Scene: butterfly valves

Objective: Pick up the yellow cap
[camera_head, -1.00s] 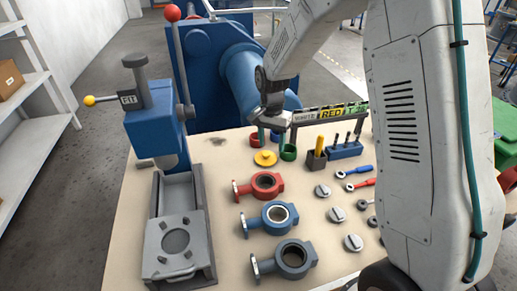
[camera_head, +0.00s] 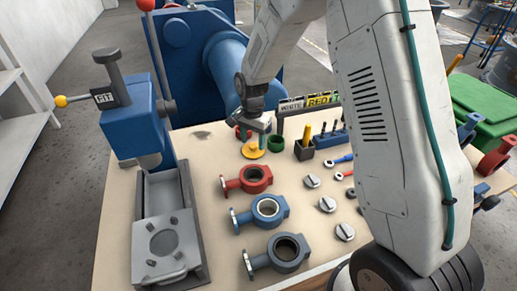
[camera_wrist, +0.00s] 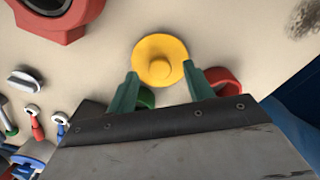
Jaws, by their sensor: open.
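The yellow cap (camera_head: 252,153) lies flat on the beige table near its back edge, a round disc with a small raised knob. In the wrist view the yellow cap (camera_wrist: 160,61) sits just beyond the tips of my gripper (camera_wrist: 163,78). The two green fingers are spread apart with nothing between them, and the cap lies ahead of the gap. In the head view my gripper (camera_head: 248,138) hangs beside and over the cap, and its fingers are partly hard to make out.
A green ring (camera_head: 276,144) and a red ring (camera_wrist: 224,80) stand close to the cap. A red valve body (camera_head: 247,180) and blue ones (camera_head: 267,211) lie nearer the front. A dark holder (camera_head: 303,150) stands to the right. A press (camera_head: 135,125) stands at left.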

